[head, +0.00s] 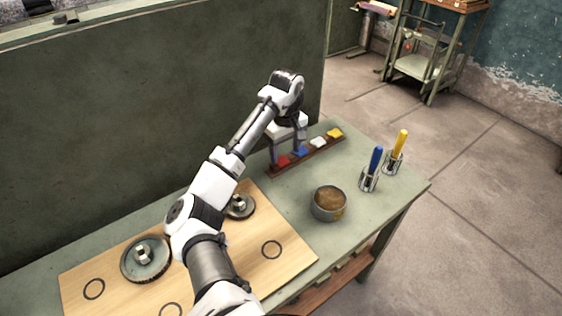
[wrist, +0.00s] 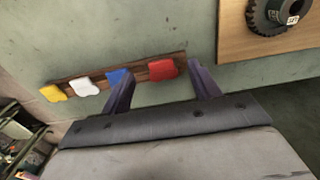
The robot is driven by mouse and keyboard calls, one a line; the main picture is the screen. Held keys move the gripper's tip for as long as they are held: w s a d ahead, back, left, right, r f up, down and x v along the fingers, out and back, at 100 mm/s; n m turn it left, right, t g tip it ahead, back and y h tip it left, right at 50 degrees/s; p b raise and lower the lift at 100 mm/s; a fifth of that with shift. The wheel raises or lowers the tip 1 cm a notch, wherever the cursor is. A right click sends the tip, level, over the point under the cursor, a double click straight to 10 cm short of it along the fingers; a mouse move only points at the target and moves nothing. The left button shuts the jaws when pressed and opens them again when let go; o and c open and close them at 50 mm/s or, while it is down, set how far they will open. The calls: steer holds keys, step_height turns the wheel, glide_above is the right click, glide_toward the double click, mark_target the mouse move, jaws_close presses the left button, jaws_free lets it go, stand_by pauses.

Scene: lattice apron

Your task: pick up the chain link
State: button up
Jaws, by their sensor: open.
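I cannot pick out a chain link for certain in either view. My gripper (head: 286,158) is open, pointing down at the near-left end of a narrow wooden rack (head: 311,155). In the wrist view, the red piece (wrist: 163,69) shows between the fingers of my gripper (wrist: 161,78), with no visible contact. The blue piece (wrist: 118,76) is beside the left finger and partly hidden by it. A white piece (wrist: 83,86) and a yellow piece (wrist: 53,93) sit farther along the rack.
A round tin (head: 329,204) with brown contents stands right of the rack. Blue-handled (head: 375,161) and yellow-handled (head: 401,144) tools stand in holders near the bench's right edge. A wooden board (head: 215,271) with gears (head: 146,259) lies left. A dark green panel (head: 160,110) stands behind.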

mark_target(285, 164)
steer(key=shift+w+a+f+p, duration=0.15)
steer(key=shift+f+p, duration=1)
steer(key=shift+f, duration=1.5)
steer(key=c, duration=1.1)
